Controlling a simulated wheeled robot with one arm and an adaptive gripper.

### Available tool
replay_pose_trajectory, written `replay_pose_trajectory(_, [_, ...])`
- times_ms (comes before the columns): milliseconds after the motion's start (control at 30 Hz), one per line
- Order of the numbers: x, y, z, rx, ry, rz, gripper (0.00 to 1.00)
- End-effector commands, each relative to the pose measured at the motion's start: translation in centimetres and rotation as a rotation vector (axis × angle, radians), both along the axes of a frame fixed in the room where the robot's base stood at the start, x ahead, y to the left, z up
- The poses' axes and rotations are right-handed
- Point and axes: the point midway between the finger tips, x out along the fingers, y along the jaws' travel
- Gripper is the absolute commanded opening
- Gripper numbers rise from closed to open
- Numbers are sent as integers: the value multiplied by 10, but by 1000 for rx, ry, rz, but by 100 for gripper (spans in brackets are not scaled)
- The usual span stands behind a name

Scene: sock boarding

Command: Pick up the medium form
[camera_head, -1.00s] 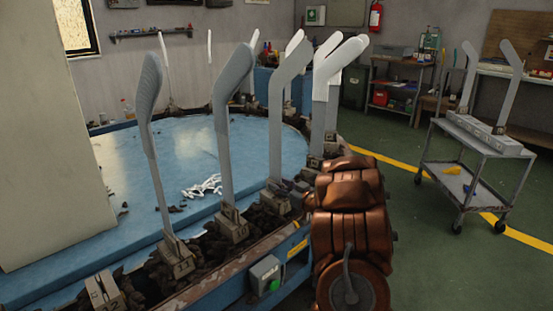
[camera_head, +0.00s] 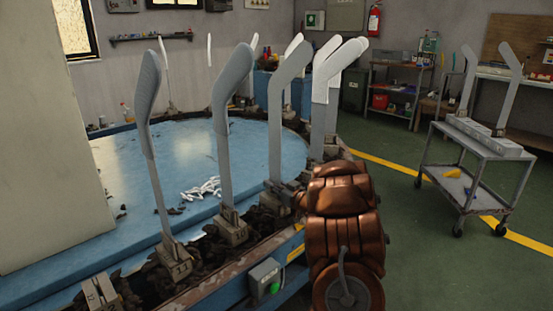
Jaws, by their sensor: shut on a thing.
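Tall flat foot-shaped forms stand upright in numbered holders along the rim of a round blue machine. One plain grey form (camera_head: 276,125) stands near the middle of the view. My gripper (camera_head: 281,190) is at this form's lower end, by its holder, and is shut on it; my copper arm partly hides the fingers. Two forms to its left, a nearer one (camera_head: 153,150) and one beside it (camera_head: 222,140), have darker grey fabric over their tops. Pale-topped forms (camera_head: 325,90) stand to the right, behind my arm. I cannot tell the sizes from this view.
A grey trolley (camera_head: 482,150) at right carries a rack (camera_head: 487,138) with two upright grey forms (camera_head: 467,85). Green floor lies open between it and the machine (camera_head: 165,180). An empty-looking holder (camera_head: 103,292) is at lower left. A pale panel (camera_head: 50,140) blocks the far left.

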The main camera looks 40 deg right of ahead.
Motion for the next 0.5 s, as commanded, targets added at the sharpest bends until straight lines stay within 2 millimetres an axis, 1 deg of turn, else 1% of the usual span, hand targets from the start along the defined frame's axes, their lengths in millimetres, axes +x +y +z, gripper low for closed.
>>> replay_pose_trajectory(367, [0,0,0,0,0,0,0])
replay_pose_trajectory(500, [0,0,7,-1,-1,0,0])
